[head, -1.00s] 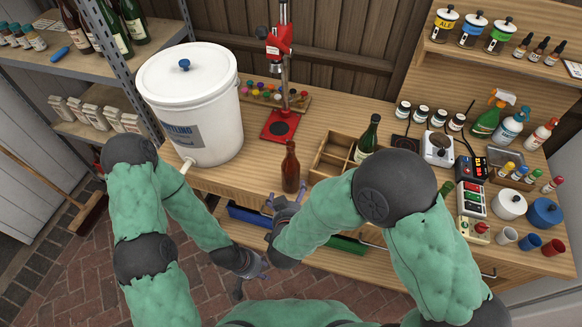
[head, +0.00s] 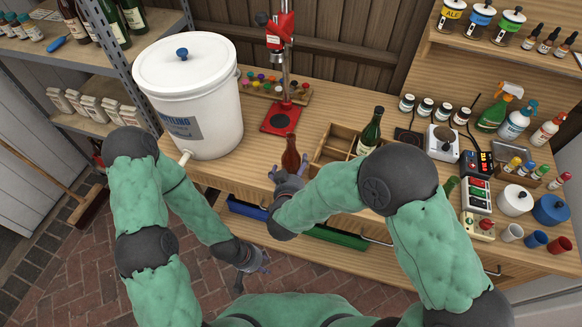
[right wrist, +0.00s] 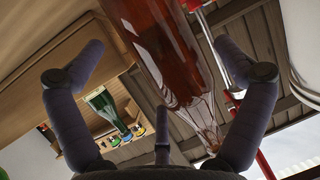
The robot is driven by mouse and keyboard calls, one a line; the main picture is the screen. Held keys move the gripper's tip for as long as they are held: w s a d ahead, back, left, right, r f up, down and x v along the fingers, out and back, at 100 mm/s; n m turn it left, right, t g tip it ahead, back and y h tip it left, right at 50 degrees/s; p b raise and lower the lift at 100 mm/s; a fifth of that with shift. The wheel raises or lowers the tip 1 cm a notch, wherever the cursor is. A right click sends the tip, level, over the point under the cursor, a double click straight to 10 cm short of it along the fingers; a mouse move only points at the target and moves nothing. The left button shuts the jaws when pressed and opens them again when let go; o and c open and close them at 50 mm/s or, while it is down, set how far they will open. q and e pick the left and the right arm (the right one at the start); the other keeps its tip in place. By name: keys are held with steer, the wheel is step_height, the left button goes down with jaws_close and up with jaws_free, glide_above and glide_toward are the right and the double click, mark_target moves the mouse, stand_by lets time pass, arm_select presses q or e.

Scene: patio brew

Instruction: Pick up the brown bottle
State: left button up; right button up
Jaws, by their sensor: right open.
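The brown bottle (head: 290,154) stands upright near the front edge of the workbench, and its lower part is hidden behind my right gripper. My right gripper (head: 287,173) is open and right at the bottle. In the right wrist view the bottle (right wrist: 172,60) shows large between the spread fingers of the gripper (right wrist: 163,70); I cannot tell whether they touch it. My left gripper (head: 252,274) hangs low over the brick floor, in front of the bench and away from the bottle; its fingers are too small to read.
A white bucket (head: 195,100) stands left of the bottle. A red bottle capper (head: 281,118) stands behind it. A wooden crate (head: 325,157) with a green bottle (head: 370,132) is close on the right. Blue and green bins (head: 338,238) sit below the bench top.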

steer(key=shift+x, duration=1.35)
steer(key=c, duration=1.3)
steer(key=shift+r, duration=0.15)
